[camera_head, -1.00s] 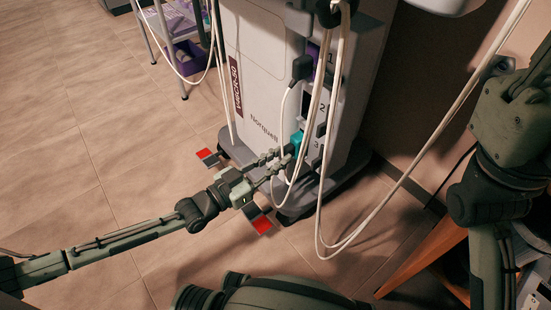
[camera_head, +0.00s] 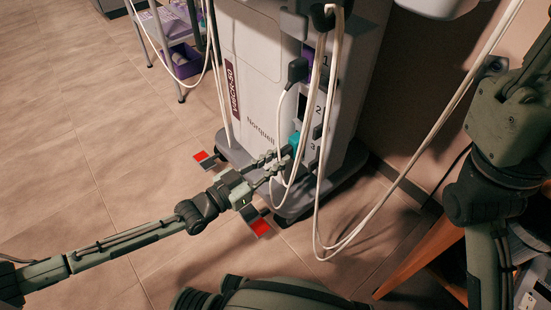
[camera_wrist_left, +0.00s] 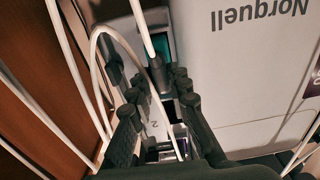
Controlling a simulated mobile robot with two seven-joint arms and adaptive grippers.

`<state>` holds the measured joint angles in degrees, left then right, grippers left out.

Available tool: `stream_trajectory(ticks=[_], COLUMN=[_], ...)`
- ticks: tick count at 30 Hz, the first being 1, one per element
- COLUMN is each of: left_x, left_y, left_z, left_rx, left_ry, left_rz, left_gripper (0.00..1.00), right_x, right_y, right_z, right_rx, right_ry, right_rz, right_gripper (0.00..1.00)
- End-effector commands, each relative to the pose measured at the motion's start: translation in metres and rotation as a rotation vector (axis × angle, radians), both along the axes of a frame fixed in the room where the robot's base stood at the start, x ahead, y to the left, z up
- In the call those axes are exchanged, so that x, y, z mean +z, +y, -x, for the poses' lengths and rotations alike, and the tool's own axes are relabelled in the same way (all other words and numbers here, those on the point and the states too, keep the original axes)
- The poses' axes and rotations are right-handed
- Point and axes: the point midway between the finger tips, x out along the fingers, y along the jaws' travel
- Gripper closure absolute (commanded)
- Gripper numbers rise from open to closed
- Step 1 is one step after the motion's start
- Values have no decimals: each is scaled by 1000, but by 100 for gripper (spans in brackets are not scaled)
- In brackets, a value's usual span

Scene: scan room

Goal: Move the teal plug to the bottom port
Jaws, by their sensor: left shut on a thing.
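The teal plug (camera_head: 295,140) is low on the front of the grey machine, beside the number 3, the lowest number I see. It also shows in the left wrist view as a teal patch (camera_wrist_left: 164,48) with a dark end and white cable. My left gripper (camera_head: 282,158) is shut on the plug's near end. Its fingers (camera_wrist_left: 160,92) stand on either side of the dark end in the wrist view. Whether the plug is fully seated in the port is hidden. My right arm shows at the right, but its gripper is out of view.
A black plug (camera_head: 298,70) with a white cable sits at port 1, above. Loose white cables (camera_head: 322,130) hang in front of the ports. A trolley with a purple bin (camera_head: 183,61) stands at back left.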

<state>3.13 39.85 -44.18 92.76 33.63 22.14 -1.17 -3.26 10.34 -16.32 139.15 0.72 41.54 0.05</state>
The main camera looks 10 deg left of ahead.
Motion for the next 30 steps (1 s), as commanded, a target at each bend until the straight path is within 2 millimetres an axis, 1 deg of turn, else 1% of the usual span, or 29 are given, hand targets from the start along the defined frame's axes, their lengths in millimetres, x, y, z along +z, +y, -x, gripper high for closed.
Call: stream_trajectory(ticks=[15, 30], left_x=[1, 1], left_y=[0, -5], left_z=[0, -6], left_rx=[0, 0], left_ry=[-2, -2], left_rz=[0, 0], left_gripper=[100, 100], right_x=[1, 1], right_y=[0, 0], right_z=[0, 0], right_rx=[0, 0], right_ry=[0, 0], right_rz=[0, 0], right_gripper=[100, 100])
